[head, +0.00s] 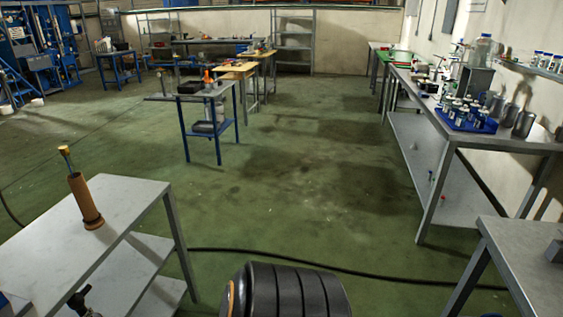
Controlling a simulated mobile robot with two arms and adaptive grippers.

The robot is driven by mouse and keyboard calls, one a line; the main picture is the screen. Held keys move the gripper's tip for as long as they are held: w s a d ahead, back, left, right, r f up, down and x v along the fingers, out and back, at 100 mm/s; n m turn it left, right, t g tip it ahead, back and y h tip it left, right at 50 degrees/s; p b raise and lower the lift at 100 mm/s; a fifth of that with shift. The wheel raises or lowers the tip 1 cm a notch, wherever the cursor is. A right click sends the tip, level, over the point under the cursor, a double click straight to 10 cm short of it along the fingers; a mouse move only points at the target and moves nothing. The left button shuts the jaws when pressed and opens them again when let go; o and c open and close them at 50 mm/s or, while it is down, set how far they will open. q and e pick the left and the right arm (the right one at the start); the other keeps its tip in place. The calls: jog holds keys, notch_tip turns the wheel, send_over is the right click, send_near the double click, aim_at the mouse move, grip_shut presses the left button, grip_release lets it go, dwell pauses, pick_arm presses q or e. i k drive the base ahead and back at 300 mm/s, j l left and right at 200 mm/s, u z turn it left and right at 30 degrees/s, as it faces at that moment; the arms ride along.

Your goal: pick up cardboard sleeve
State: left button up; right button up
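A brown tube that looks like the cardboard sleeve (84,203) stands upright, leaning slightly, on the grey table (130,200) at the left. A thin piece with a yellow top (66,156) sticks up out of its upper end. Its lower end is wider, like a ring, and rests on the tabletop near the table's right side. Neither of my grippers can be made out in the head view, and nothing is touching the sleeve.
A black cable (300,259) runs across the green floor beyond the near tables. A long bench (425,103) with a blue tray (466,122) of bottles stands at the right. A blue-framed table (205,91) stands mid-room. The floor between them is clear.

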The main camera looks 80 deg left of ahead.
aim_at(93, 219)
jog(key=u, duration=4.1)
